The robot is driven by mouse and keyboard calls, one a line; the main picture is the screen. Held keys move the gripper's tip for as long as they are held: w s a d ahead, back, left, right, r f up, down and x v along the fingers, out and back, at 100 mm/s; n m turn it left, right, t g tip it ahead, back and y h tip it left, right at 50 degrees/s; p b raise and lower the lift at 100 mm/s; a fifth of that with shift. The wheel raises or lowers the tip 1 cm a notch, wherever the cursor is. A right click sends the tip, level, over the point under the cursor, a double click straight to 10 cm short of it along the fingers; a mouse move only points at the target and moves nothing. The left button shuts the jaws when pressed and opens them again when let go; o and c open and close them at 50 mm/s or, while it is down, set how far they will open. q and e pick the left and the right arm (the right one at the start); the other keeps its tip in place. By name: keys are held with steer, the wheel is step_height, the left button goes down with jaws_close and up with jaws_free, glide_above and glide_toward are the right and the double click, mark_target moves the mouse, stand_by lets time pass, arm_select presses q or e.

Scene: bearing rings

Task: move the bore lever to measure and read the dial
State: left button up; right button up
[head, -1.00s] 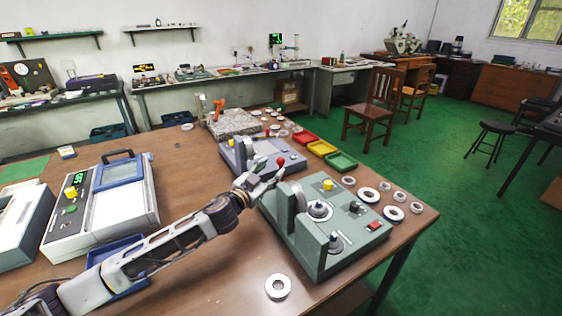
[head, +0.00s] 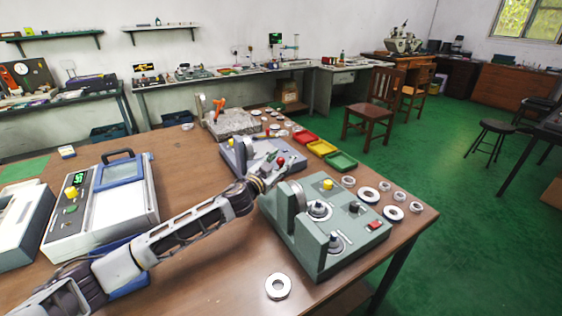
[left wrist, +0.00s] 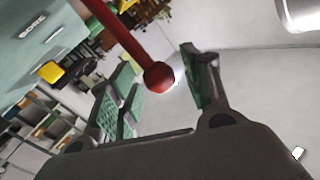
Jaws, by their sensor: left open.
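The green gauge (head: 330,262) stands on the table's right part, with a round upright housing (head: 295,200) at its left. No readable dial face shows on it. A lever with a red ball knob (head: 281,161) rises behind it. In the left wrist view the red lever (left wrist: 127,38) comes down from the top, its ball (left wrist: 158,76) between the fingertips, with visible gaps. My left gripper (head: 272,172) is open at the knob; it also shows in the left wrist view (left wrist: 158,82). My right gripper is not in view.
A ring (head: 278,286) lies in front of the gauge; several more lie to its right. A blue-grey gauge (head: 243,157) stands behind. Red (head: 305,138), yellow (head: 321,147) and green (head: 341,161) trays stand at the back edge. A display unit (head: 105,205) stands at left.

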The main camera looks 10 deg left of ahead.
arm_select(q)
steer(key=shift+w+d, duration=0.1)
steer(key=shift+w, duration=0.3)
jaws_close()
